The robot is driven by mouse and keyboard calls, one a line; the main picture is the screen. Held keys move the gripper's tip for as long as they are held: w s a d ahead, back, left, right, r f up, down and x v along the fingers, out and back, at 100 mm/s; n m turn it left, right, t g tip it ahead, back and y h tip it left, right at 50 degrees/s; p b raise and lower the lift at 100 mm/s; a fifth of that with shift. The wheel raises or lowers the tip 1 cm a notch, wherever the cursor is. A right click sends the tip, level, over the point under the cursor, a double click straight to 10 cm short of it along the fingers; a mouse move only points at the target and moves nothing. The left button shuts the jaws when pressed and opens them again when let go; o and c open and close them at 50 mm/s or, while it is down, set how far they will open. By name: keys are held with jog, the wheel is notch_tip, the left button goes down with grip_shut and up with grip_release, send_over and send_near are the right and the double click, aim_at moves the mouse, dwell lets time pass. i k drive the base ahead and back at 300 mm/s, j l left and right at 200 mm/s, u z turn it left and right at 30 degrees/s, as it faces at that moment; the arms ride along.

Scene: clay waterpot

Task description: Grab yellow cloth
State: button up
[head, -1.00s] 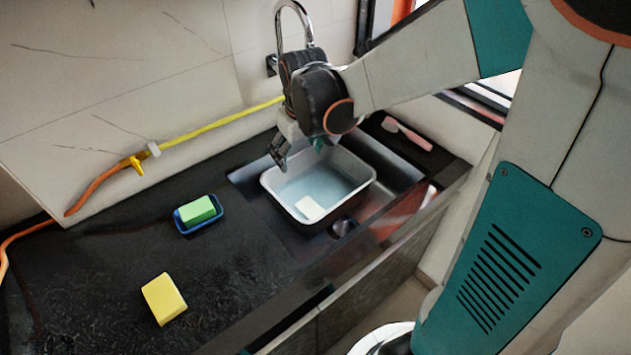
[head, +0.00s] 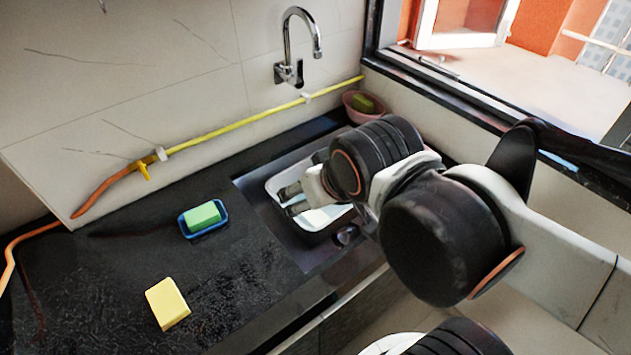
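A yellow block-like cloth (head: 167,303) lies on the dark countertop at the front left, with nothing touching it. My gripper (head: 287,201) is over the white basin in the sink, to the right of and farther back than the yellow cloth. Its two fingers point left and stand apart, with nothing seen between them. My arm hides the right part of the basin.
A green sponge (head: 202,216) sits in a blue dish (head: 190,235) between the yellow cloth and the sink. The white basin (head: 275,183) stands in the sink. A faucet (head: 286,45) and yellow hose (head: 225,129) are at the wall. A pink bowl (head: 350,109) stands near the window.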

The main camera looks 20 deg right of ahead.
aim_at(168, 306)
jog(key=u, duration=1.3)
